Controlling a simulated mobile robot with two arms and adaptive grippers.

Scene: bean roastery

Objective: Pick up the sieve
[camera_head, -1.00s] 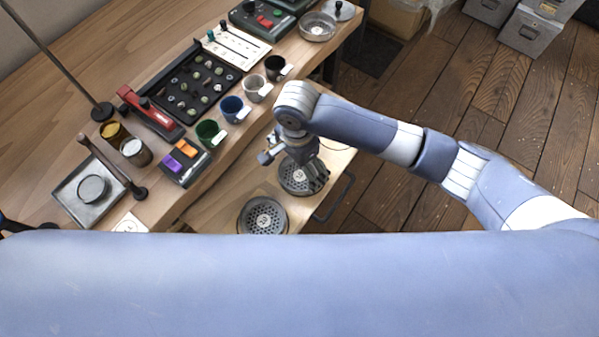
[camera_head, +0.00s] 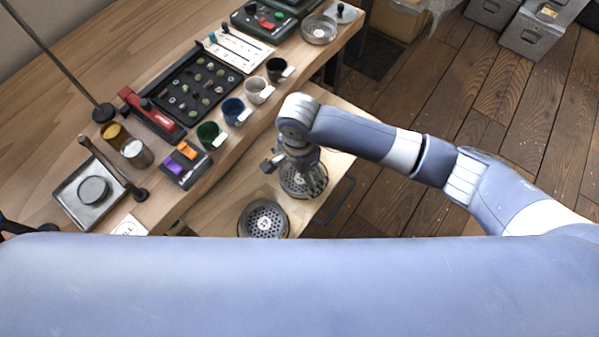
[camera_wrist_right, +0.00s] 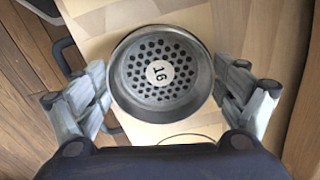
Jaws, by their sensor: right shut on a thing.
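A round metal sieve (camera_head: 314,187) with a perforated bottom is in the pull-out wooden drawer. In the right wrist view this sieve (camera_wrist_right: 160,73) carries a pale label reading 16. My right gripper (camera_wrist_right: 161,82) has a finger on each side of its rim and is shut on it. In the head view the right gripper (camera_head: 300,172) is above the sieve and partly covers it. I cannot tell whether the sieve is off the drawer surface. A second sieve (camera_head: 263,219) lies to the lower left.
The drawer surface (camera_head: 210,200) has a dark handle (camera_head: 335,203) on its right. On the wooden bench above, several cups, including a green one (camera_head: 209,134) and a blue one (camera_head: 234,110), line the edge. A bean tray (camera_head: 200,85) stands behind them. Open floor lies right.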

